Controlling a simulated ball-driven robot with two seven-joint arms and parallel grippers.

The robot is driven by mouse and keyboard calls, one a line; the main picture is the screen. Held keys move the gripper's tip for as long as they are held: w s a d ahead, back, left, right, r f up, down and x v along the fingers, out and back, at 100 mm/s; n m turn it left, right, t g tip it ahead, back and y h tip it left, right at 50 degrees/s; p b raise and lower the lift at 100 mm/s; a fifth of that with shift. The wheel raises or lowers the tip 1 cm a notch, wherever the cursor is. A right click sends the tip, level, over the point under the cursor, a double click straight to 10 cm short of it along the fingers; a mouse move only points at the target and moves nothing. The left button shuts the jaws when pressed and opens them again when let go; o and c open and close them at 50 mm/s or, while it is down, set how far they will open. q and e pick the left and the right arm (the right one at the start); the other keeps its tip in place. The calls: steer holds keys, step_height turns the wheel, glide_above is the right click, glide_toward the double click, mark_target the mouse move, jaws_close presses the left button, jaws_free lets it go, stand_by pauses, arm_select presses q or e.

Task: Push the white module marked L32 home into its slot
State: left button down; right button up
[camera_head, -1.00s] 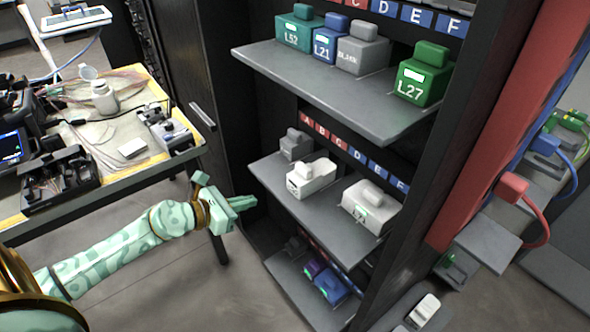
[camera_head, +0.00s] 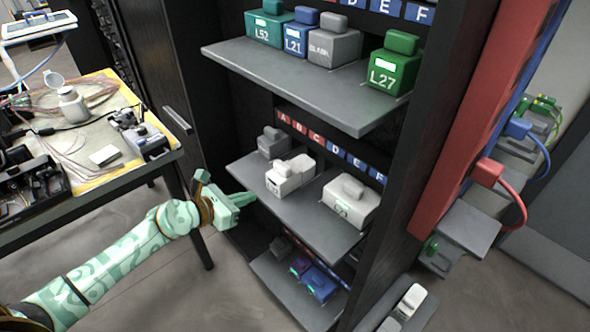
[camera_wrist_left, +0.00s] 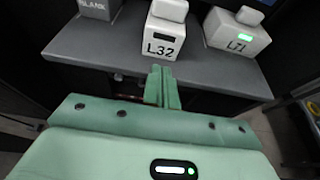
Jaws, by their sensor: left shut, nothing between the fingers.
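The white module marked L32 (camera_head: 291,178) stands on the middle shelf (camera_head: 318,216), between a grey module and another white module. In the left wrist view L32 (camera_wrist_left: 164,40) shows its label and a dark indicator strip. Its front stands nearer the shelf's front edge than its neighbours' fronts. My left gripper (camera_head: 250,198) is shut and empty, in front of the shelf and left of L32 in the head view. In the left wrist view its fingertips (camera_wrist_left: 161,76) point at L32's lower front, with a small gap apparent. My right gripper is not in view.
A white module with a lit green strip (camera_wrist_left: 240,35) stands right of L32; a grey BLANK module (camera_wrist_left: 96,8) stands left. The upper shelf (camera_head: 290,88) overhangs with several modules. A cluttered workbench (camera_head: 100,180) is at left. The cabinet's side post (camera_head: 420,130) bounds the right.

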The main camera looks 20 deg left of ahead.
mark_target(282, 177)
arm_select(q)
steer(key=shift+r+x, duration=0.2)
steer(key=shift+x, duration=0.8)
steer(key=shift+r+x, duration=0.2)
steer(key=shift+x, duration=0.8)
steer(key=shift+w+d, duration=0.35)
steer(key=shift+w, duration=0.4)
steer(key=shift+w+d, duration=0.3)
steer(key=shift+w, duration=0.45)
steer(key=shift+w+d+f+b, duration=0.1)
steer(key=shift+w+d, duration=0.3)
steer(key=shift+w, duration=0.55)
steer(key=shift+w+d+b, duration=0.15)
steer(key=shift+w+d, duration=0.2)
steer(key=shift+w, duration=0.6)
steer(key=shift+w+d+b, duration=0.1)
steer(key=shift+w+d, duration=0.3)
steer(key=shift+w, duration=0.55)
steer(key=shift+s+a, duration=0.2)
steer(key=shift+s, duration=0.25)
steer(key=shift+s+a+p, duration=0.3)
steer(key=shift+s+a, duration=0.15)
steer(key=shift+s, duration=0.65)
steer(key=shift+s+a+p, duration=0.3)
steer(key=shift+s+a, duration=0.15)
steer(key=shift+s, duration=0.65)
steer(key=shift+s+a+p, duration=0.3)
steer(key=shift+s+a, duration=0.15)
steer(key=shift+s, duration=0.65)
